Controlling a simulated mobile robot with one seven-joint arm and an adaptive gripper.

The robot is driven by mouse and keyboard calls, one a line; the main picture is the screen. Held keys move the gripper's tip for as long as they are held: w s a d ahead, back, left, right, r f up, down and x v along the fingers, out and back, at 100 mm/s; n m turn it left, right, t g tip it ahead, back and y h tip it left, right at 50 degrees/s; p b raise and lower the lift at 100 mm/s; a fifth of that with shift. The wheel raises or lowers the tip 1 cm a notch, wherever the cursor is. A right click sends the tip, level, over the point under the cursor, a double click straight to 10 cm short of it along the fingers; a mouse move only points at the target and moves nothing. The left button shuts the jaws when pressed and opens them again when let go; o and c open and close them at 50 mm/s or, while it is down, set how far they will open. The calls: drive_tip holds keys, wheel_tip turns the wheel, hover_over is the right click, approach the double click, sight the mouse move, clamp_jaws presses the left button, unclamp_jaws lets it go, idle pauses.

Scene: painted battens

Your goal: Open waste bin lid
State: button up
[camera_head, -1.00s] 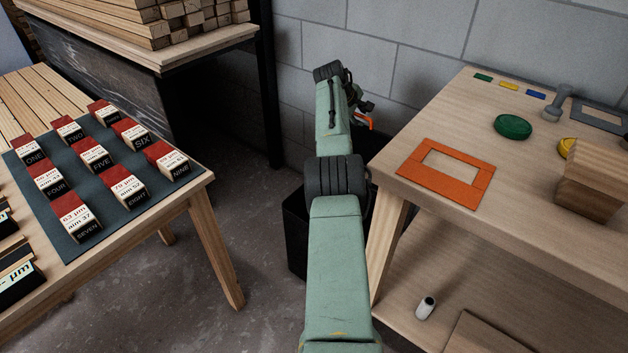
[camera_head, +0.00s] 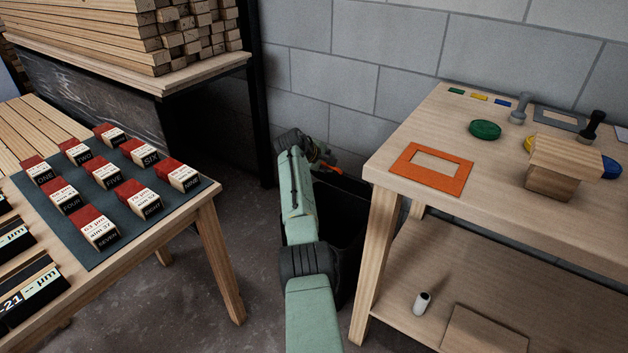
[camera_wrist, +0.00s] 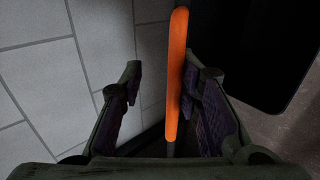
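The black waste bin (camera_head: 350,250) stands on the floor between the two tables, partly hidden by my arm. Its top looks dark, and I cannot tell the lid from the opening. An orange bar (camera_wrist: 176,75), perhaps the lid's handle, runs lengthwise between my fingers in the wrist view. A small orange part also shows by my gripper in the head view (camera_head: 325,166). My gripper (camera_wrist: 160,85) is open around the bar. The bar is close to the right finger, with a clear gap to the left finger. Whether it touches the right finger is unclear.
A grey block wall (camera_head: 345,85) is close behind the bin. The right wooden table (camera_head: 400,215) borders the bin, with an orange frame (camera_head: 432,169) on top. The left table (camera_head: 205,205) holds labelled blocks. Bare floor (camera_head: 205,300) lies between.

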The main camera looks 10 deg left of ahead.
drive_tip(key=s+a+f+t, duration=0.1)
drive_tip(key=s+f+t, duration=0.1)
drive_tip(key=s+f, duration=0.2)
drive_tip(key=shift+s+a+f+h, duration=0.3)
drive_tip(key=shift+s+h, duration=0.05)
drive_tip(key=shift+h, duration=0.05)
drive_tip(key=s+a+r+p, duration=0.2)
drive_tip(key=s+r+p, duration=0.4)
drive_tip(key=r, duration=0.3)
drive_tip(key=shift+v, duration=0.85)
idle(0.5)
drive_tip(key=shift+a+f, duration=0.15)
